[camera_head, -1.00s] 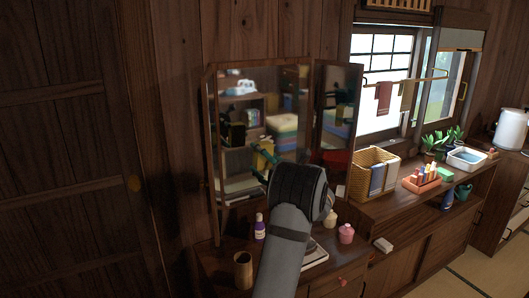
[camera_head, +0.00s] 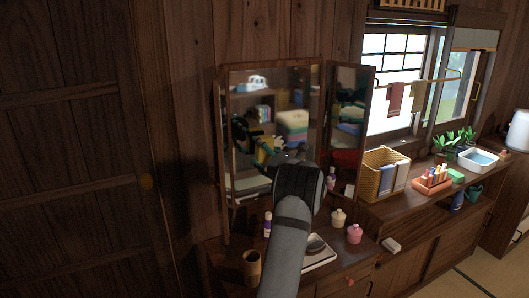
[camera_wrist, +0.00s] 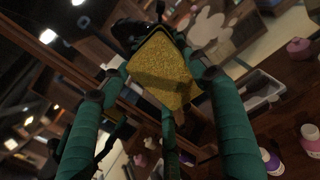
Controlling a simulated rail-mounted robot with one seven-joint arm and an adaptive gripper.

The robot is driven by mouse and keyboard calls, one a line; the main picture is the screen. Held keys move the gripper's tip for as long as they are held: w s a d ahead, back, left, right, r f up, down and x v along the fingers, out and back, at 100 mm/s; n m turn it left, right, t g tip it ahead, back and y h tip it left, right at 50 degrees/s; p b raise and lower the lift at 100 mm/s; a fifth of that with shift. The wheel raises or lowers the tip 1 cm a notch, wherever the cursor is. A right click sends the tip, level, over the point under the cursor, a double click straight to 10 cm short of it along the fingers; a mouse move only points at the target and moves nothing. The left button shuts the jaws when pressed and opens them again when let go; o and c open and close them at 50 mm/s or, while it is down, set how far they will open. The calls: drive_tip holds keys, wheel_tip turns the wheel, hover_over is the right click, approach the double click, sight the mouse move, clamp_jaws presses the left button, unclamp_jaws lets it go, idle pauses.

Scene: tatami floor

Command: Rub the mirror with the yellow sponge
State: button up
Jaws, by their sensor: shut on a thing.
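The mirror (camera_head: 290,88) is the three-panel glass of a wooden dresser, its middle panel facing me and its right panel angled. My gripper (camera_wrist: 158,88) has green fingers and is shut on the yellow sponge (camera_wrist: 172,65), which shows large in the wrist view, tilted. In the head view my dark wrist hides most of the gripper in front of the lower middle panel. A yellow patch shows there beside the wrist; I cannot tell whether it is the sponge or its reflection. Whether the sponge touches the glass is also unclear.
On the dresser top stand a purple bottle (camera_head: 267,224), a wooden cup (camera_head: 251,266), a cream jar (camera_head: 338,218) and a pink jar (camera_head: 354,234). A wicker basket (camera_head: 374,182) and a red rack (camera_head: 432,184) stand on the cabinet at right.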

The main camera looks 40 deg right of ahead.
drive_tip(key=shift+w+d+p, duration=0.2)
drive_tip(key=shift+w+p, duration=0.25)
drive_tip(key=shift+w, duration=0.55)
idle(0.5)
